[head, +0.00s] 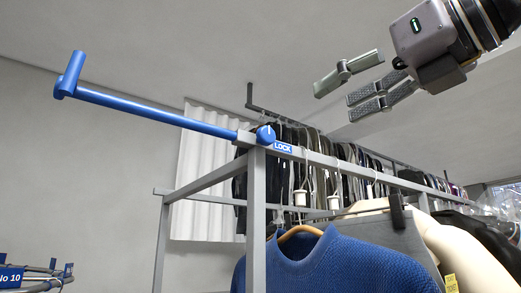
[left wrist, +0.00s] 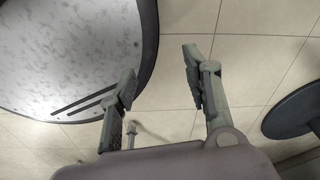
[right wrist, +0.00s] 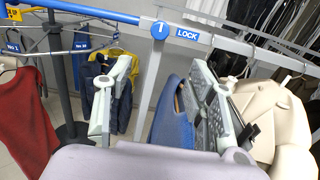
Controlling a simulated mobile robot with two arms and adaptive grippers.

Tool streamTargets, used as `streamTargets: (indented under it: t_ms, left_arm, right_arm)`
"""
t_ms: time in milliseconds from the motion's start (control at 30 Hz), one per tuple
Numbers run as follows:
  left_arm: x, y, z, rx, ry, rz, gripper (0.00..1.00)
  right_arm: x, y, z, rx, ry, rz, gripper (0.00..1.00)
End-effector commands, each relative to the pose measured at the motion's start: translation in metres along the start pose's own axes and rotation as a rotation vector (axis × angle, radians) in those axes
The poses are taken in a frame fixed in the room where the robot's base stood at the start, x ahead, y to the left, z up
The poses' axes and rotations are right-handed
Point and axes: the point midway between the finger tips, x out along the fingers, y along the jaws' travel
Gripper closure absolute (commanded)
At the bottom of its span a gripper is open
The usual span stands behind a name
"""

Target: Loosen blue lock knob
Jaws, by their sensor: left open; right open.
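The blue lock knob (head: 266,134) is a round knob with a white mark, at the corner of a grey rack frame, beside a blue LOCK label (head: 283,147). In the right wrist view the knob (right wrist: 160,30) is at the top centre, beyond my fingertips, its white mark close to vertical. A blue bar (head: 160,110) runs left from the knob's corner to an upturned end. My right gripper (head: 345,85) is open and empty, up and right of the knob and apart from it. My left gripper (left wrist: 160,75) is open and empty over the floor.
A blue sweater (head: 335,262) hangs on a wooden hanger under the grey rail. Dark clothes (head: 350,155) hang behind, and a cream garment (right wrist: 270,110) hangs at the right. A round grey table (left wrist: 70,50) is below my left gripper. A numbered rail (head: 35,275) stands lower left.

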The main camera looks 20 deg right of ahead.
Motion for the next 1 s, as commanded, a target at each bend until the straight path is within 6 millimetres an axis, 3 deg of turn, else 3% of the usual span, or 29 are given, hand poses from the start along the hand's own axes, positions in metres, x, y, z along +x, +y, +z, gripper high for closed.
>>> streamTargets:
  t_ms: [167, 400, 533, 667, 800, 1000]
  left_arm:
    - [-0.003, -0.002, -0.008, 0.0, 0.009, -0.002, 0.55]
    - [-0.017, 0.004, 0.027, 0.0, -0.041, 0.005, 0.55]
    - [-0.026, 0.006, 0.036, 0.0, -0.056, 0.007, 0.55]
    - [-0.035, 0.005, 0.029, 0.0, -0.048, 0.006, 0.55]
    - [-0.044, 0.002, 0.009, 0.001, -0.02, 0.003, 0.55]
    - [-0.052, 0.0, -0.003, 0.001, -0.003, 0.002, 0.55]
  right_arm:
    - [0.007, -0.001, 0.002, 0.0, -0.001, -0.006, 0.49]
    - [0.052, -0.001, 0.003, 0.0, 0.002, -0.004, 0.49]
    - [0.081, -0.001, 0.004, 0.001, 0.002, -0.005, 0.49]
    - [0.11, -0.001, 0.004, 0.001, 0.001, -0.004, 0.49]
    - [0.137, -0.001, 0.004, 0.0, 0.0, -0.003, 0.49]
    - [0.163, -0.002, 0.004, 0.002, -0.002, -0.004, 0.49]
